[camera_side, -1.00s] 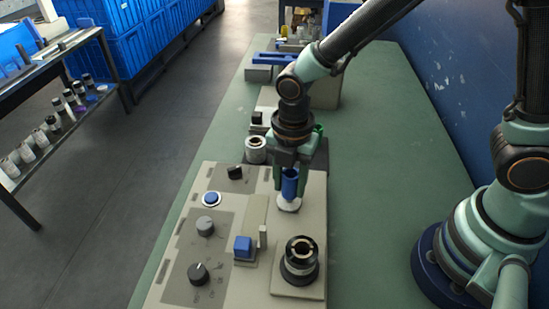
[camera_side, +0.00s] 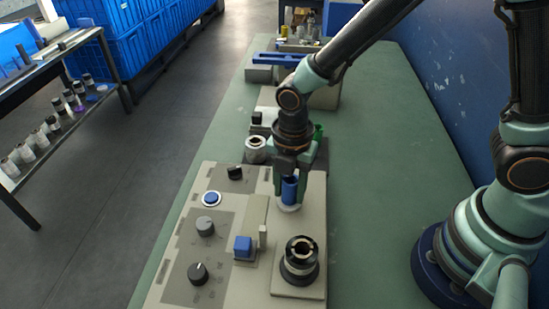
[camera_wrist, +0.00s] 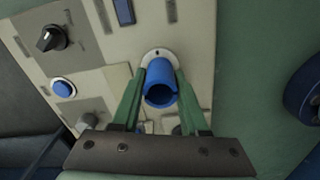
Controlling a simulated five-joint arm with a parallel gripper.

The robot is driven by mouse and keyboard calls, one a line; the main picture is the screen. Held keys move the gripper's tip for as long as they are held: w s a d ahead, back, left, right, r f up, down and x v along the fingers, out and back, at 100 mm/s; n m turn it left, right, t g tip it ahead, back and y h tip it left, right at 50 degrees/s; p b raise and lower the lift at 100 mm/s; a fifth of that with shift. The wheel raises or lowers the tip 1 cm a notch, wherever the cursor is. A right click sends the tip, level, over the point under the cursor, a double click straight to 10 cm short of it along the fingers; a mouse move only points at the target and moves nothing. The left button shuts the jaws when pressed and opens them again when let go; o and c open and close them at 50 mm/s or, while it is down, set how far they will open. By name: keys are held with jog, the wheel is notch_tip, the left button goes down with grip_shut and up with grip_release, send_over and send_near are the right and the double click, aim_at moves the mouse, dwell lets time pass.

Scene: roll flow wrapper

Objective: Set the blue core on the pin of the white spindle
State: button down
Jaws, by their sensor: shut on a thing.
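The blue core (camera_side: 289,189) is a short hollow tube, held upright between the fingers of my gripper (camera_side: 287,186). My gripper is shut on it. In the wrist view the core (camera_wrist: 160,88) sits between the two green fingers (camera_wrist: 158,96). The white spindle (camera_side: 289,208) shows only as a pale round edge directly under the core, on the beige panel. It also shows in the wrist view as a white rim (camera_wrist: 157,53) behind the core.
A black-and-metal spindle (camera_side: 300,257) stands on the panel nearer the camera. A blue block (camera_side: 243,246) and upright beige plate (camera_side: 255,222) are left of it. Dark knobs (camera_side: 198,273) and a blue button (camera_side: 212,198) lie further left. A silver ring (camera_side: 256,149) stands behind.

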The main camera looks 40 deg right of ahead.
jog(key=shift+f, duration=0.1)
dwell(0.3)
grip_release()
dwell(0.4)
jog(key=shift+r, duration=4.05)
jog(key=s+d+r+m+t, duration=0.1)
jog(key=d+r+m+t, duration=0.1)
jog(key=d+r+m, duration=0.3)
jog(key=s+d+r+m+t, duration=0.1)
jog(key=d+r+m+t, duration=0.2)
jog(key=d+r+m, duration=0.3)
jog(key=d+m, duration=0.5)
jog(key=m, duration=0.8)
jog(key=shift+s+d+r+t, duration=0.25)
jog(key=shift+r+t, duration=0.05)
